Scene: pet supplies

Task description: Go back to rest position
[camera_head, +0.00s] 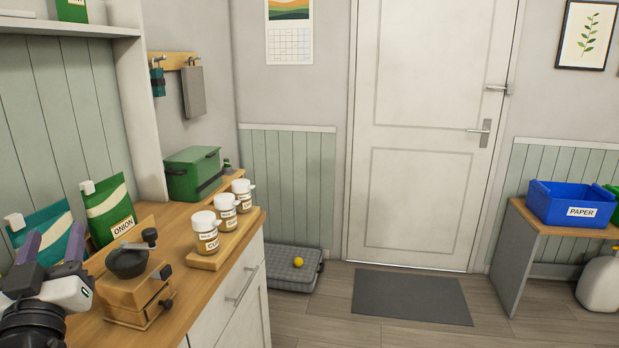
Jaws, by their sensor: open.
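My gripper (51,246) is at the lower left edge of the head view, with its two grey-purple fingers pointing up and apart. It is open, and nothing shows held between the fingers. A teal bag with a white clip (42,226) stands just behind the fingers, which partly cover it. A green bag labelled ONION (110,210) stands to the right of the gripper. Whether the fingers touch the teal bag cannot be told. The rest of my arm is mostly out of the picture.
The wooden counter (190,292) bears a coffee grinder (133,280) right of my gripper, several labelled jars (206,232) on a board, and a green box (193,173). A shelf post (142,115) rises behind. The floor before the door (430,140) has a grey mat (411,297).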

